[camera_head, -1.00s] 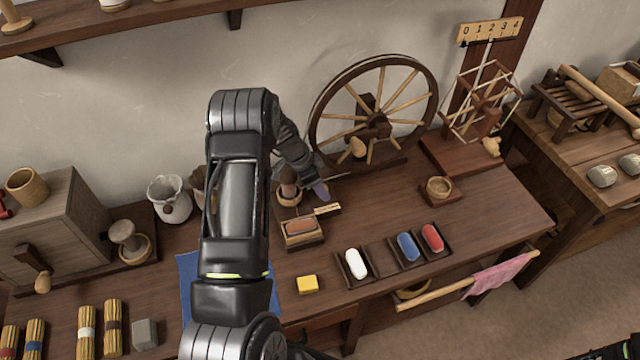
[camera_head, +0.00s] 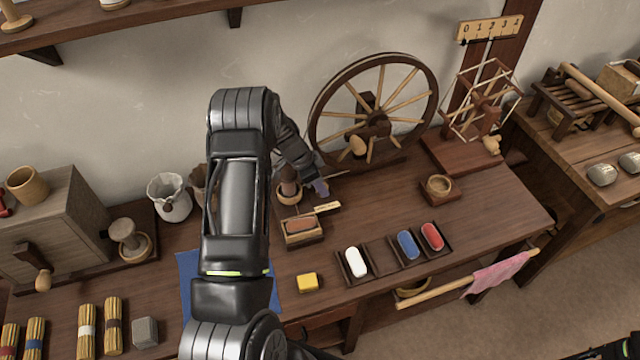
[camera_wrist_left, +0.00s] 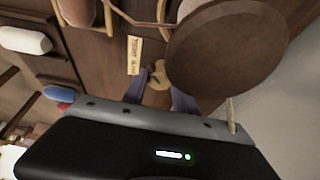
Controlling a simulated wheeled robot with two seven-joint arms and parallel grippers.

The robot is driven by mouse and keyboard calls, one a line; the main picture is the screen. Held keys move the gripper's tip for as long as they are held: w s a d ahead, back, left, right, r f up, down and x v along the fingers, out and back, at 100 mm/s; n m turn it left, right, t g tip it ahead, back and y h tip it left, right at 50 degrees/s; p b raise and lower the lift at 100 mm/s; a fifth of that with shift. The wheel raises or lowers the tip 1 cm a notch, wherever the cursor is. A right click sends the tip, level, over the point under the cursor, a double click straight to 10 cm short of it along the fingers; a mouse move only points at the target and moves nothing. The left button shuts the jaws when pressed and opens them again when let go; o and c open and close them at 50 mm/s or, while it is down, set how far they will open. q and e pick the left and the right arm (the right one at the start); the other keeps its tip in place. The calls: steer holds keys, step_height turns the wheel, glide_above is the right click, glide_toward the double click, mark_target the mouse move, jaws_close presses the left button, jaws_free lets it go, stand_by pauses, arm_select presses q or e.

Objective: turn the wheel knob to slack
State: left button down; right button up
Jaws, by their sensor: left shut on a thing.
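The wheel knob (camera_wrist_left: 158,76) is a small pale wooden winged knob, seen in the left wrist view between the two purple-grey fingers of my left gripper (camera_wrist_left: 159,92). The gripper is shut on it. In the head view my left gripper (camera_head: 320,187) reaches down to the bench in front of the spinning wheel (camera_head: 428,97), and its fingers hide the knob. A small lettered label (camera_head: 327,208) lies beside the knob and also shows in the left wrist view (camera_wrist_left: 134,55); its words are too small to read.
A brown wooden post (camera_head: 289,178) stands close beside my fingers; a big brown round piece (camera_wrist_left: 225,55) is close in the wrist view. In front are a box with a reddish-brown block (camera_head: 301,226), a yellow block (camera_head: 307,282) and a tray (camera_head: 381,260) with white, blue and red pieces.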

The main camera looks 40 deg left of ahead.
stand_by(0.3)
arm_select(q)
steer(key=n+y+b, duration=0.1)
steer(key=n+b, duration=0.1)
steer(key=b, duration=0.1)
steer(key=shift+d+f+n+t, duration=0.1)
steer(key=shift+f+n+t, duration=0.05)
steer(key=shift+n+t, duration=0.2)
steer(key=shift+n+y+b, duration=0.3)
steer(key=shift+n+b, duration=0.1)
steer(key=shift+n, duration=0.45)
steer(key=shift+d+r+n+y, duration=0.2)
steer(key=shift+n+y, duration=0.1)
steer(key=shift+n, duration=0.6)
steer(key=n+y+p, duration=0.1)
steer(key=n, duration=0.1)
steer(key=shift+r+n, duration=0.1)
steer(key=shift+n, duration=0.3)
steer(key=n+y+p, duration=0.2)
steer(key=n+p, duration=0.1)
steer(key=n, duration=0.1)
steer(key=shift+d, duration=0.1)
steer(key=n+g+p, duration=0.1)
steer(key=n, duration=0.2)
steer(key=shift+w+y, duration=0.1)
steer(key=shift+y, duration=0.3)
steer(key=shift+n+g, duration=0.35)
steer(key=shift+n, duration=0.65)
